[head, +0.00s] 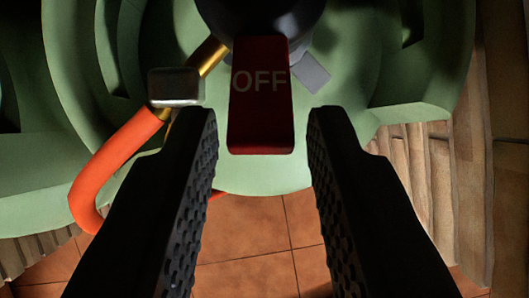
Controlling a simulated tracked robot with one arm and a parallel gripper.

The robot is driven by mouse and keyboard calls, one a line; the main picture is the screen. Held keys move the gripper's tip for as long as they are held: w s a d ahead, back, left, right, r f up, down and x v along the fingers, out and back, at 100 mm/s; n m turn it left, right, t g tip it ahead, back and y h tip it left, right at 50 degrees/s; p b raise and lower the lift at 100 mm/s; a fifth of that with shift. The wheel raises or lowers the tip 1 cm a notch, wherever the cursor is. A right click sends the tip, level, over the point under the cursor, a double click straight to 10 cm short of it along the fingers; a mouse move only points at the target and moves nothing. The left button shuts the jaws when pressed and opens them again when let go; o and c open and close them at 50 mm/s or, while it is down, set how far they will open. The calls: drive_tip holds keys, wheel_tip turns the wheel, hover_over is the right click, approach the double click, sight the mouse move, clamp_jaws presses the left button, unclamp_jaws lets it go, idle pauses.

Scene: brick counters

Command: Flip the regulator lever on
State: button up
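The regulator lever (261,115) is a dark red bar marked "OFF" in the head view. It hangs straight down from a dark round hub (258,18) at the top of the picture. My gripper (262,130) is open, with its two black ridged fingers on either side of the lever's lower end. Gaps show between the lever and both fingers. I cannot tell whether the fingertips reach the lever's depth.
The green machine body (330,140) fills the space behind the lever. An orange-handled lever (112,160) with a metal block (176,87) and a brass rod sits close to the left finger. Terracotta floor tiles (245,245) show below, and wooden slats (440,180) stand at right.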

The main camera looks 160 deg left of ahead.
drive_tip(key=shift+r, duration=0.15)
drive_tip(key=shift+r, duration=0.2)
drive_tip(key=v, duration=0.6)
drive_tip(key=shift+s+a+r+p, duration=0.2)
drive_tip(key=shift+s+r+p, duration=0.1)
drive_tip(key=shift+p, duration=0.15)
drive_tip(key=shift+f, duration=0.1)
